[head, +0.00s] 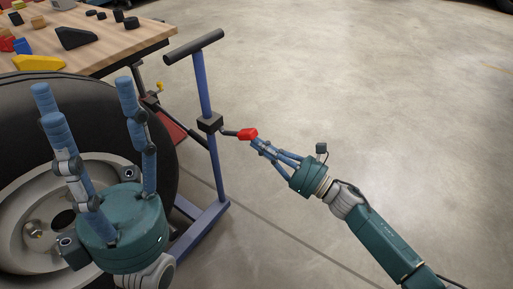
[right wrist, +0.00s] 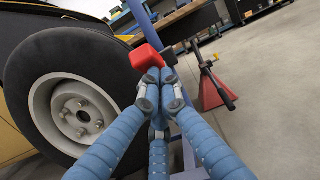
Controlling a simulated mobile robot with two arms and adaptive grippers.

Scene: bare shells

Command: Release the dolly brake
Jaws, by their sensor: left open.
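The blue wheel dolly (head: 203,82) has an upright post with a black T-handle on top. The brake lever is a short black arm with a red grip (head: 248,134), reaching right from a black block (head: 210,122) on the post. My right gripper (head: 257,142) has its fingers drawn together, tips at the red grip; whether they touch it is unclear. In the right wrist view the red grip (right wrist: 147,57) shows just beyond the joined fingertips (right wrist: 160,76). My left gripper (head: 85,95) is open and empty, in front of the wheel.
A large wheel with a black tyre (head: 165,115) stands left of the dolly post. A wooden workbench (head: 120,42) with small blocks is behind it. A red stand (right wrist: 212,90) shows in the right wrist view. The concrete floor (head: 370,90) at right is clear.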

